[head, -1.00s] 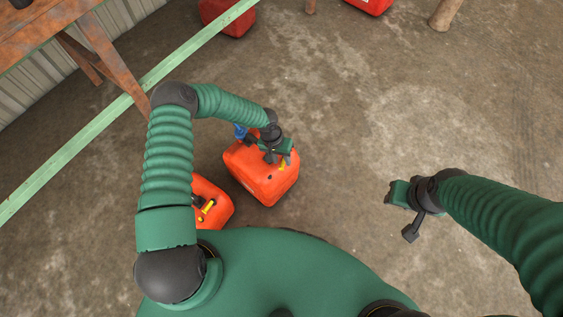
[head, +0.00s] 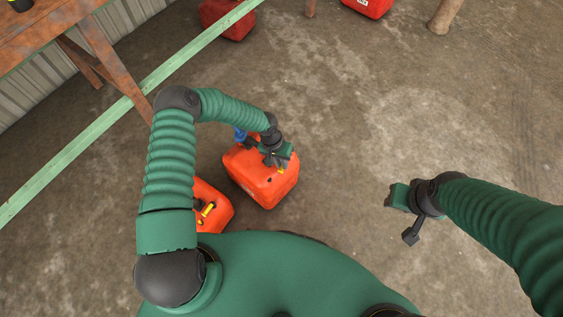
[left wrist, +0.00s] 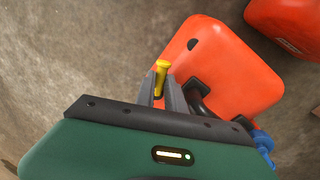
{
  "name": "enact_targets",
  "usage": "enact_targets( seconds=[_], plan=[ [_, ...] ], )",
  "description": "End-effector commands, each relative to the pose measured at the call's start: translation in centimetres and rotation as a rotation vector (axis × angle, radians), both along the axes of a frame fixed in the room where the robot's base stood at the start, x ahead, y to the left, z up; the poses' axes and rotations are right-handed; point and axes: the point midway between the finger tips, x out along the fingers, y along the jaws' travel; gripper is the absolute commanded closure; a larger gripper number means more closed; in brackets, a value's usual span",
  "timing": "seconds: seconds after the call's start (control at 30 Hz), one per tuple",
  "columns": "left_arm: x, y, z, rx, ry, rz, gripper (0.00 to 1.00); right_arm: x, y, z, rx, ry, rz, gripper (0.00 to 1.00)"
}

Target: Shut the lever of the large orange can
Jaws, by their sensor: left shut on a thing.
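The large orange can (head: 258,187) stands on the floor in front of my body. In the left wrist view its orange top (left wrist: 228,65) fills the upper right of centre. A yellow lever (left wrist: 162,66) sticks up between the fingers of my left gripper (left wrist: 162,88); its yellow also shows in the head view (head: 281,171). My left gripper (head: 275,161) is over the can's top and shut on the lever, whose lower part the fingers hide. My right gripper (head: 404,214) is empty, its fingers apart, well right of the can.
A second orange can (head: 214,218) with a yellow lever stands at lower left, partly hidden by my arm. A blue part (head: 240,134) is at the large can's far side. A green beam (head: 75,158) and rusty table (head: 50,25) are at left. The floor (head: 350,120) to the right is clear.

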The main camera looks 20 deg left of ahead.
Motion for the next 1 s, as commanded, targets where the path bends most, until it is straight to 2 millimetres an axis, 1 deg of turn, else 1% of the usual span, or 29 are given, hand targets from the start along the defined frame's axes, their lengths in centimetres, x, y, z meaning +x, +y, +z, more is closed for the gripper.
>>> enact_targets(
  seconds=[0.1,0.3,0.4,0.53,0.77,0.8,0.93,1.0],
  plan=[
    [0.15,0.34,0.16,0.005,-0.001,-0.087,1.0,0.0,0.0,0.56,0.0,0.0,0.0,0.64],
    [0.39,0.9,-0.09,0.005,-0.001,-0.3,1.0,0.0,0.0,0.07,0.0,0.0,0.0,0.64],
    [0.54,1.07,-0.05,0.004,-0.002,-0.371,1.0,0.0,0.0,-0.06,0.0,0.0,0.0,0.64],
    [0.53,1.13,0.03,0.003,-0.001,-0.404,1.0,0.0,0.0,-0.06,0.0,0.0,0.0,0.64],
    [0.58,1.13,0.05,0.003,-0.004,-0.404,1.0,0.0,0.0,-0.04,0.0,0.0,0.0,0.64],
    [0.59,1.13,0.06,0.003,-0.003,-0.403,0.81,0.0,0.0,-0.04,0.0,0.0,0.0,0.64],
    [0.55,1.11,0.05,0.003,-0.003,-0.403,0.64,0.0,0.0,-0.04,0.0,0.0,0.0,0.64],
    [0.54,1.12,0.04,0.003,-0.002,-0.402,0.64,0.0,0.0,-0.04,0.0,0.0,0.0,0.64]
  ],
)
